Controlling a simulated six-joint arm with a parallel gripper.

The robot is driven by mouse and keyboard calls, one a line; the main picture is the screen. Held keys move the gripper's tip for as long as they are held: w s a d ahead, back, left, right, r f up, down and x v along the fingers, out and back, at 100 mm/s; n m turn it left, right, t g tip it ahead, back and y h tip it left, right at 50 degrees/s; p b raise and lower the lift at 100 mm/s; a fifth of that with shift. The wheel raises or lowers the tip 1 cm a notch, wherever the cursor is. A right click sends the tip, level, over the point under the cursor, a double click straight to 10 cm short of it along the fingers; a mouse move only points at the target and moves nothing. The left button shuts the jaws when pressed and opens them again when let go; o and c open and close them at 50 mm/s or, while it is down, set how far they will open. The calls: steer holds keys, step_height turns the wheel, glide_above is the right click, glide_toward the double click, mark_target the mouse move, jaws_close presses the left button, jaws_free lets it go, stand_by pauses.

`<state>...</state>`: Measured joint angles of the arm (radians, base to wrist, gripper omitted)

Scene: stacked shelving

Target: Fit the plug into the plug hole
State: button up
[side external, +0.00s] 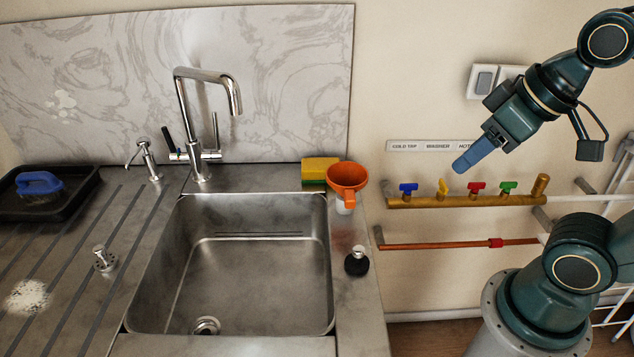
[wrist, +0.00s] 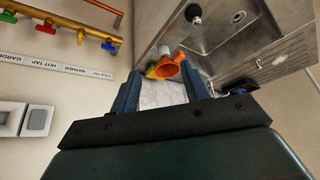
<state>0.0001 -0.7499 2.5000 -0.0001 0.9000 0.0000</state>
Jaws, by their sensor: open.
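The plug (side external: 357,262), black with a metal knob, sits on the metal rim right of the sink. It also shows at the top of the wrist view (wrist: 194,13). The plug hole (side external: 207,326) is a round metal ring in the sink floor near the front edge; it also shows in the wrist view (wrist: 239,17). My gripper (side external: 468,163), with blue fingers, is raised in front of the wall, right of the sink and well away from the plug. In the wrist view my gripper (wrist: 160,72) is open with nothing held between its fingers.
An orange funnel (side external: 347,177) and yellow-green sponge (side external: 319,170) stand at the sink's back right corner. The tall tap (side external: 205,80) rises behind the basin. A metal strainer (side external: 103,260) stands on the drainboard. Brass pipework with coloured valves (side external: 450,201) lies below my gripper.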

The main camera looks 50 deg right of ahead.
stand_by(0.3)
steer(key=n+g, duration=0.6)
steer(key=n, duration=1.1)
glide_above(360, 248)
step_height(360, 248, down, 8)
step_height(360, 248, down, 7)
steer(key=shift+r, duration=0.1)
steer(key=shift+f, duration=0.9)
